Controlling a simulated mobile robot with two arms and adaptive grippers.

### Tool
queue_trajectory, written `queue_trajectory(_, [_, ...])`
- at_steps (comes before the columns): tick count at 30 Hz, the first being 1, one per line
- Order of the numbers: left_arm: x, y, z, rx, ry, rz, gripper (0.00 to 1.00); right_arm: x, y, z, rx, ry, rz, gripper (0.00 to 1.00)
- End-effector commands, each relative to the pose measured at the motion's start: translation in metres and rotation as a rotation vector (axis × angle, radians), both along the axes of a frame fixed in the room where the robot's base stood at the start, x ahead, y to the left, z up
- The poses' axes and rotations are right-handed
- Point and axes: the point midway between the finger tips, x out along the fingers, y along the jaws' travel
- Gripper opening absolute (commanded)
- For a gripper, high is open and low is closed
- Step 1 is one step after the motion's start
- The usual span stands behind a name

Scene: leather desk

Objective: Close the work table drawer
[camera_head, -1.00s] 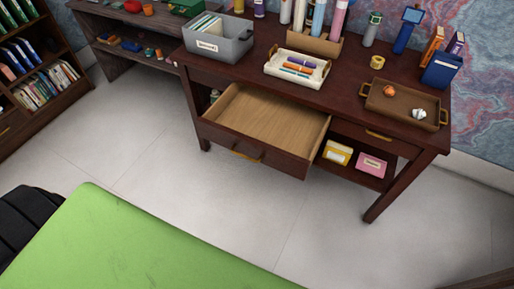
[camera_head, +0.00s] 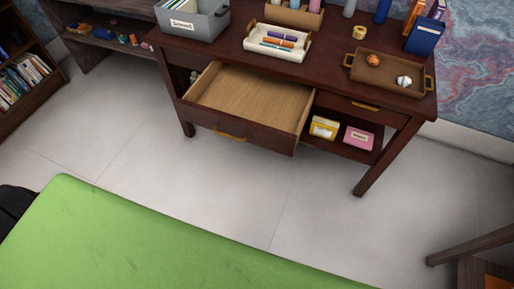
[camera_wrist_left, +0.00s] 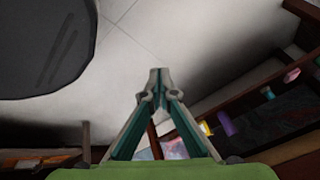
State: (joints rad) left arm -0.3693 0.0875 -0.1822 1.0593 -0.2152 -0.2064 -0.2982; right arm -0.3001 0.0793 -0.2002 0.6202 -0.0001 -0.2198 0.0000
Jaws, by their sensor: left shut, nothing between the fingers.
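The dark wood work table (camera_head: 345,78) stands against the back wall in the head view. Its left drawer (camera_head: 250,95) is pulled well out, with an empty light wood inside. A brass handle (camera_head: 230,136) sits on the drawer front. My left gripper (camera_wrist_left: 157,72) shows in the left wrist view with its fingertips together and nothing between them, above pale floor and apart from the furniture. Neither gripper shows in the head view.
A second, smaller drawer (camera_head: 365,106) on the right is shut. On the table top are a grey file bin (camera_head: 195,24), a white pen tray (camera_head: 275,43) and a brown tray (camera_head: 387,75). Pale floor tiles (camera_head: 230,170) lie clear before the drawer. A wooden chair-like piece (camera_head: 470,246) stands at lower right.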

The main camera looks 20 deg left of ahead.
Motion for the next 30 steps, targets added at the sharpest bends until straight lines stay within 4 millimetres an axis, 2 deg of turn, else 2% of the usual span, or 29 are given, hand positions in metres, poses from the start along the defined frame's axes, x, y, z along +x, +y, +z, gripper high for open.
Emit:
queue_trajectory(1, [0.029, -0.004, 0.009, 0.035, -0.079, -0.072, 0.0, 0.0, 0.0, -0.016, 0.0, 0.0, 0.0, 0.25])
queue_trajectory(3, [0.065, -0.009, 0.035, 0.097, -0.183, -0.172, 0.0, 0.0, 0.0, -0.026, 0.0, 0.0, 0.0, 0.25])
queue_trajectory(5, [0.093, -0.012, 0.06, 0.158, -0.272, -0.252, 0.0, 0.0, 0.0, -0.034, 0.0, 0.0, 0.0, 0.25])
queue_trajectory(9, [0.148, -0.017, 0.128, 0.328, -0.472, -0.411, 0.0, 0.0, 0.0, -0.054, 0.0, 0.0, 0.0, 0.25])
queue_trajectory(12, [0.175, -0.019, 0.178, 0.457, -0.594, -0.497, 0.0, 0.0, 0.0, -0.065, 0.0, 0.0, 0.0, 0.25])
queue_trajectory(15, [0.191, -0.02, 0.221, 0.568, -0.684, -0.555, 0.0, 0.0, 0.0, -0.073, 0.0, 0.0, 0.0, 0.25])
queue_trajectory(18, [0.199, -0.02, 0.251, 0.646, -0.741, -0.587, 0.0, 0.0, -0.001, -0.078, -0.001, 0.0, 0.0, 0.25])
queue_trajectory(21, [0.202, -0.02, 0.266, 0.685, -0.768, -0.602, 0.0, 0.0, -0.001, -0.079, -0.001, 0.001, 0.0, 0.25])
queue_trajectory(23, [0.205, -0.02, 0.27, 0.695, -0.772, -0.606, 0.0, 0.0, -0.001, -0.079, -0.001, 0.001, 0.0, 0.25])
queue_trajectory(26, [0.213, -0.02, 0.269, 0.697, -0.775, -0.606, 0.0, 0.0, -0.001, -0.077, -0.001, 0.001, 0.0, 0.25])
queue_trajectory(30, [0.233, -0.022, 0.263, 0.696, -0.775, -0.604, 0.0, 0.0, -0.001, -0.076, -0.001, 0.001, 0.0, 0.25])
